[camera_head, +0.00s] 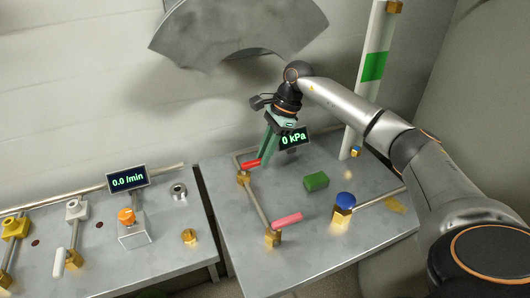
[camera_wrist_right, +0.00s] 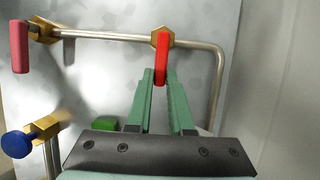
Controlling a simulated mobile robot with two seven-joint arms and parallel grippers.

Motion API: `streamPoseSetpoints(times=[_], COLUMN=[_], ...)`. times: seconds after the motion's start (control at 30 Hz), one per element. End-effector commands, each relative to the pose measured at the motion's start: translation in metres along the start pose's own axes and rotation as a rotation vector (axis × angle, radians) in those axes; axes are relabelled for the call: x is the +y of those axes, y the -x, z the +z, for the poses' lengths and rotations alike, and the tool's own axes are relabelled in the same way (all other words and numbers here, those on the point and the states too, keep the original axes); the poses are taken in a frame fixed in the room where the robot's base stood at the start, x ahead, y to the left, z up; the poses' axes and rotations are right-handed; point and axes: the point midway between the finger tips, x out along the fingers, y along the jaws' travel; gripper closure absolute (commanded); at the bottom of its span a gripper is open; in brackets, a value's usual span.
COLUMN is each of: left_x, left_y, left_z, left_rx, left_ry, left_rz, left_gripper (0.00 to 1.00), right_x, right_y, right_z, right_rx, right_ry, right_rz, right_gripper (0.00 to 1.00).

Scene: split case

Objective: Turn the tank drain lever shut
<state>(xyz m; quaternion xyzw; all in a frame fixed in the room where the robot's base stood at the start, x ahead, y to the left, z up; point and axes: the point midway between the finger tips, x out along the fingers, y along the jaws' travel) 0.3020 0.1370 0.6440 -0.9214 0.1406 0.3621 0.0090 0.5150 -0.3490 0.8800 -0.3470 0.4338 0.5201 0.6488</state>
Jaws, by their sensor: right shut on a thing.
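A red lever (camera_head: 250,164) sits on a brass valve body at the back of the pipe on the right table. In the right wrist view the red lever (camera_wrist_right: 162,58) stands between the fingertips of my right gripper (camera_wrist_right: 160,76). In the head view my right gripper (camera_head: 264,160) reaches down to this lever from behind, shut on its end. A pink lever (camera_head: 287,219) sits on the front brass valve of the same pipe, also in the right wrist view (camera_wrist_right: 19,46). No label shows which lever is the tank drain. My left gripper is not in view.
A blue knob (camera_head: 345,199) and a green block (camera_head: 316,181) are on the right table. A white column (camera_head: 369,85) with a green band stands behind. A "0 kPa" display (camera_head: 293,138) is close beside my gripper. A gap separates the left table (camera_head: 95,270).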

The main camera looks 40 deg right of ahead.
Motion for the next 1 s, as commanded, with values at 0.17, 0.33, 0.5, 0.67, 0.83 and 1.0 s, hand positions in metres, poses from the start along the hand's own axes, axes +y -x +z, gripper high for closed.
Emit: streamPoseSetpoints(times=[0.17, 0.33, 0.5, 0.67, 0.83, 1.0], left_x=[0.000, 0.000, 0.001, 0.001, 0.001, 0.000], left_y=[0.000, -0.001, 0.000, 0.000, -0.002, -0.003], left_z=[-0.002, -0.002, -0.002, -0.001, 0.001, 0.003], left_rx=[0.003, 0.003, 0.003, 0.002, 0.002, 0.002], left_ry=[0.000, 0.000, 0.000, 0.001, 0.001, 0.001], left_rz=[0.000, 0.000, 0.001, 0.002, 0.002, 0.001], left_gripper=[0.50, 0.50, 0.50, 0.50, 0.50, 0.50], right_x=[-0.001, 0.000, 0.000, 0.002, 0.009, 0.017], right_y=[0.001, 0.001, 0.000, 0.000, -0.001, -0.002], right_z=[0.000, 0.000, 0.000, -0.001, -0.001, 0.001], right_rx=[0.000, 0.000, 0.000, 0.001, 0.003, 0.003], right_ry=[0.002, 0.001, -0.001, -0.027, -0.120, -0.250], right_rz=[-0.004, -0.003, -0.002, -0.013, -0.052, -0.106], right_gripper=[0.62, 0.50, 0.50, 0.50, 0.50, 0.50])
